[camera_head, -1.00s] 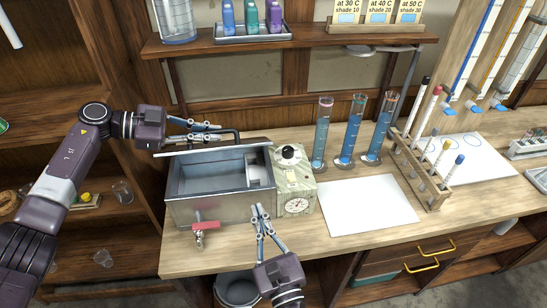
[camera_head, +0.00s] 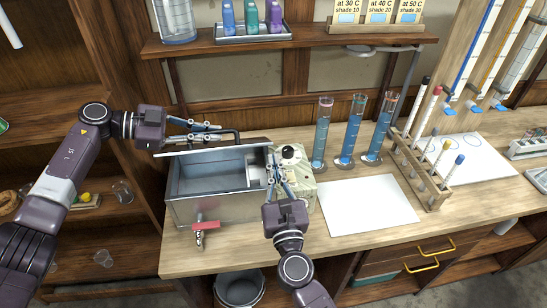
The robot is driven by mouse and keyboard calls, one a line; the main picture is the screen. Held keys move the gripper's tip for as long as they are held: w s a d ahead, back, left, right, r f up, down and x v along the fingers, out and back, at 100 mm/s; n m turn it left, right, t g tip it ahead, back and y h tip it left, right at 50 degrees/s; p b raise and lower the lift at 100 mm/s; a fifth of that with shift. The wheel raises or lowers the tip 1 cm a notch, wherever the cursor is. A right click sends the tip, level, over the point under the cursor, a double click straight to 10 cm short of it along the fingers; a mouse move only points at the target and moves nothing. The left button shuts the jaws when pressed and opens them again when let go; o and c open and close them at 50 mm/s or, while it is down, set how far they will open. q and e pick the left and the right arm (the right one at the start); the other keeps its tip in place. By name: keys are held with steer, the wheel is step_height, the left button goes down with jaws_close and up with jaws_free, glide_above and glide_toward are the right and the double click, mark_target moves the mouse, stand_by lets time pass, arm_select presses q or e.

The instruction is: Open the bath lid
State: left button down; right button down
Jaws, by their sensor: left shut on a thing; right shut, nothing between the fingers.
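The metal bath (camera_head: 215,208) stands at the left end of the bench, with its basin showing. Its lid (camera_head: 250,148) is raised along the back edge and tilted. My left gripper (camera_head: 217,132) is shut on the lid's dark handle (camera_head: 236,135) above the back of the bath. My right gripper (camera_head: 276,162) is shut and empty, in front of the bath's right end and its control box (camera_head: 300,185). It hides part of the control box, including the dial on its front. Whether it touches the box or the bath, I cannot tell.
A red-handled tap (camera_head: 205,225) sticks out from the bath's front. Several blue-filled cylinders (camera_head: 355,130) stand right of the control box, behind a white sheet (camera_head: 368,205). A test-tube rack (camera_head: 425,175) stands further right. A shelf (camera_head: 290,42) overhangs the back.

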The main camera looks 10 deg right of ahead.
steer(key=shift+w+r, duration=0.45)
steer(key=shift+r, duration=0.25)
